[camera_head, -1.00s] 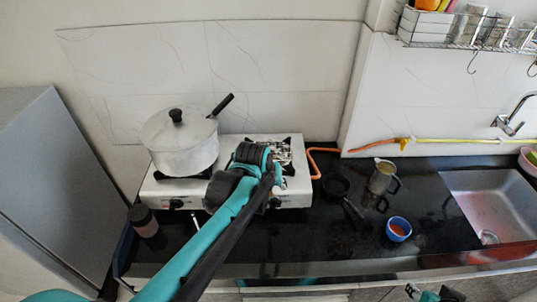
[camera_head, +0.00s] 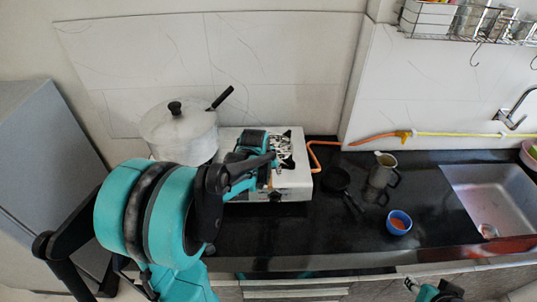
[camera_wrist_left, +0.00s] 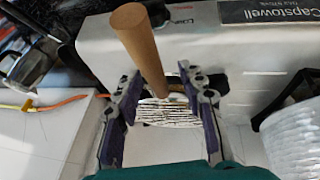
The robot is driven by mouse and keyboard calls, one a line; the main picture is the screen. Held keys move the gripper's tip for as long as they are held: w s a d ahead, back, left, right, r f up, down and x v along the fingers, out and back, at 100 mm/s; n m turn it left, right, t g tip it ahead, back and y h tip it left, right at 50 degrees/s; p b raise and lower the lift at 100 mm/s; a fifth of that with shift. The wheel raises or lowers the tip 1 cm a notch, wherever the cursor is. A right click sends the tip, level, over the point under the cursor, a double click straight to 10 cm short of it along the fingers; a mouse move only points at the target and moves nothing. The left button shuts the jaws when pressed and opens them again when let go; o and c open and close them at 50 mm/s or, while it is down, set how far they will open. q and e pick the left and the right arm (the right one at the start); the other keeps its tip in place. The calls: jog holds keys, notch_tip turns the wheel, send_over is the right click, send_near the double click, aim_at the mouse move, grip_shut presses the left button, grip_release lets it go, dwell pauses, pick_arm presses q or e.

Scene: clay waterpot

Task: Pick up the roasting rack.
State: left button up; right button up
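The roasting rack shows in the left wrist view as a round wooden handle (camera_wrist_left: 141,50) and a pale wire grid (camera_wrist_left: 168,112) beyond it. My left gripper (camera_wrist_left: 163,85) has its two dark fingers spread wide, one on each side of the handle and grid. I see clear gaps beside the handle and no grip on it.
A lidded pot (camera_head: 180,135) stands on the stove's left side. A small black pan (camera_head: 337,180), a metal jug (camera_head: 382,170) and a blue cup (camera_head: 398,223) stand to the right. An orange hose (camera_head: 320,147) runs behind. The sink (camera_head: 490,195) is far right.

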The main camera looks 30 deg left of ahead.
pick_arm(q)
jog(key=c, duration=0.3)
grip_shut()
jog(key=shift+r, duration=0.1)
